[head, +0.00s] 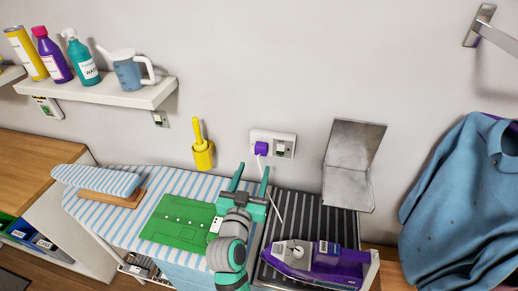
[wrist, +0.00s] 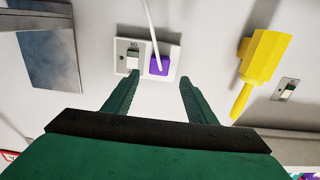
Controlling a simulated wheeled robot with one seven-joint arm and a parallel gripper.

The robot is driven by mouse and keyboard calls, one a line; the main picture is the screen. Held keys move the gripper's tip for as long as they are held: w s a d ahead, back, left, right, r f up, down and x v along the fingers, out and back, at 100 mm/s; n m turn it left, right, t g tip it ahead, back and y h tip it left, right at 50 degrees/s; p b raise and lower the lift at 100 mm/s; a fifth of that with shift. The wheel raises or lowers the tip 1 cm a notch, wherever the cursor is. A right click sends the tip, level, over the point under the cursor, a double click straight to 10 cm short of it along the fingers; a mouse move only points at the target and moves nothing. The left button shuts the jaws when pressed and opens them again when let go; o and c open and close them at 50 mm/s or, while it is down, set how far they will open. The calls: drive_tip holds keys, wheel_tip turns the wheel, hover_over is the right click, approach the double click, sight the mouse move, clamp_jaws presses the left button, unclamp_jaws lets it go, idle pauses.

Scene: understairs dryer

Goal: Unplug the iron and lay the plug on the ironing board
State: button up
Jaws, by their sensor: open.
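The purple plug (head: 261,148) sits in the left part of the white wall socket (head: 284,145). It also shows in the wrist view as a purple block (wrist: 159,65) with a white cord (wrist: 152,28). The purple iron (head: 312,262) lies on the dark striped rest at the right end of the ironing board (head: 88,217). My gripper (head: 252,171) is open and empty, below the socket in the head view. In the wrist view my gripper's fingers (wrist: 158,82) point towards the socket, with the plug between their lines and apart from them.
A yellow holder (head: 203,152) hangs on the wall left of the socket. A grey metal plate (head: 352,165) stands right of it. A green mat (head: 180,220) lies on the board beside a small sleeve board (head: 105,183). A blue shirt (head: 462,190) hangs at the far right.

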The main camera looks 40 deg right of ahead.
sight(260, 152)
drive_tip(key=shift+x, duration=4.35)
clamp_jaws()
drive_tip(key=shift+v, duration=2.95)
